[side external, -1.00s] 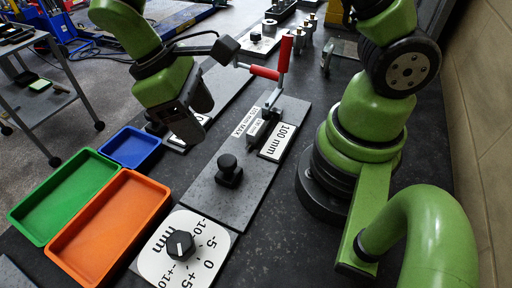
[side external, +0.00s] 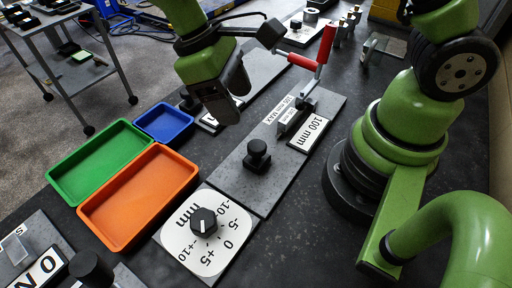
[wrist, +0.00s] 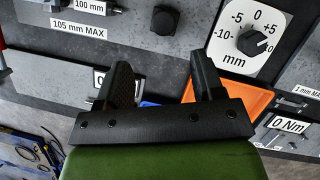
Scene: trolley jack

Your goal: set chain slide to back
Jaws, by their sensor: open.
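No part in view carries a readable chain slide label, so I cannot tell for certain which one it is. A black knob (side external: 257,155) stands upright on a long grey plate (side external: 238,183), and it also shows at the top of the wrist view (wrist: 165,20). Farther along this plate are a small grey block (side external: 290,118), a "100 mm" label (side external: 308,132) and a red-handled crank (side external: 326,43). My gripper (side external: 230,108) is open and empty above the bench, left of and beyond the knob. Its two black fingers show apart in the wrist view (wrist: 163,78).
A white mm dial (side external: 204,222) with a black pointer knob lies in front. Orange (side external: 137,240), green (side external: 62,182) and blue (side external: 165,137) trays stand to the left. Another grey plate lies under my gripper. Bare bench (side external: 290,225) shows right of the long plate.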

